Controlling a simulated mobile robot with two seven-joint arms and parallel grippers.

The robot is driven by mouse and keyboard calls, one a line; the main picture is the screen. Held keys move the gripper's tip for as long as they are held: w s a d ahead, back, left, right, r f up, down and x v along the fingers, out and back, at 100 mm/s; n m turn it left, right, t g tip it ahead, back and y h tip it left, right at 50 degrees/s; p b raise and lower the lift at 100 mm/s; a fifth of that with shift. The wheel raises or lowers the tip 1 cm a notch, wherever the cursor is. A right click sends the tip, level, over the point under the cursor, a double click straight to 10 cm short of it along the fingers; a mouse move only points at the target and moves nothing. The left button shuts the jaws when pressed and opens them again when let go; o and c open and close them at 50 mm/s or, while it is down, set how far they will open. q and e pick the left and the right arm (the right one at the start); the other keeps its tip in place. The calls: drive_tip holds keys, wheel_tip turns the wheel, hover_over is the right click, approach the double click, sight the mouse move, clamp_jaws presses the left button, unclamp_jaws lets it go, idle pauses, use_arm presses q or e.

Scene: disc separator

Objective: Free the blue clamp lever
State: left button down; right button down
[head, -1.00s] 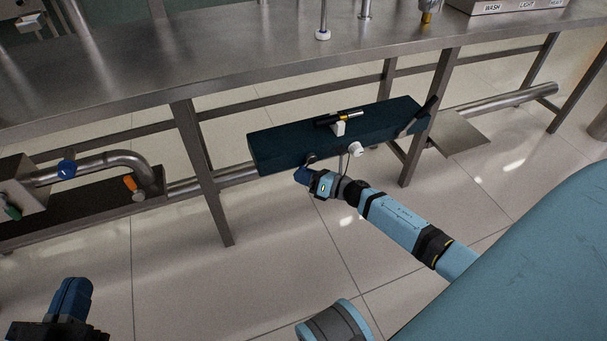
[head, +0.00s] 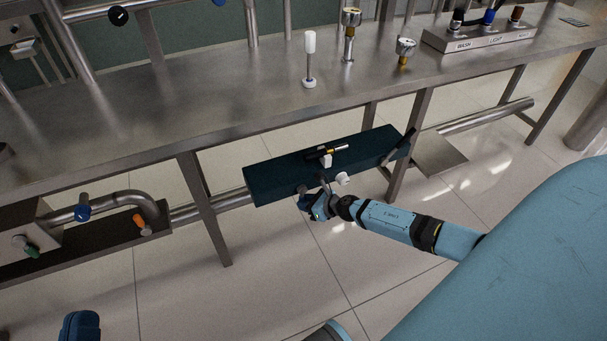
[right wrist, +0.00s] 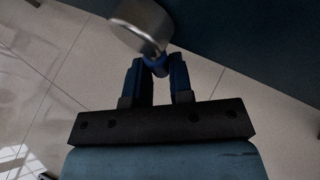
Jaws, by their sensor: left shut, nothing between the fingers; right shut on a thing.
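The blue clamp lever (right wrist: 157,65) shows in the right wrist view as a small blue piece at the end of a shiny metal cylinder (right wrist: 143,22). My right gripper (right wrist: 156,76) is shut on this blue piece, one dark blue finger on each side. In the head view, my right gripper (head: 308,203) is at the lower front edge of the dark blue box (head: 270,180) under the table; the lever cannot be told apart from the blue fingers there. My left gripper (head: 80,326) is shut and empty at the bottom left, partly cut off.
The steel table (head: 200,115) overhangs the box, and a table leg (head: 205,210) stands left of it. A pipe (head: 130,203) with a blue knob (head: 82,207) and an orange knob (head: 139,221) is at the left. The tiled floor in front is clear.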

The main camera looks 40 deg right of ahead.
use_arm(q)
drive_tip(key=shift+w+a+f+g+y+p, duration=0.15)
drive_tip(key=shift+f+g, duration=0.1)
drive_tip(key=shift+f, duration=0.2)
drive_tip(key=shift+a+f+g+y+p, duration=0.1)
drive_tip(key=shift+f+g+y, duration=0.1)
drive_tip(key=shift+f, duration=0.25)
drive_tip(key=shift+w+a+f+g+y+p, duration=0.15)
drive_tip(key=shift+f+g, duration=0.1)
drive_tip(key=shift+f, duration=0.2)
use_arm(e)
drive_tip(key=shift+d, duration=0.2)
use_arm(q)
drive_tip(key=shift+s, duration=0.1)
use_arm(e)
drive_tip(key=c, duration=1)
unclamp_jaws()
drive_tip(key=shift+s, duration=0.1)
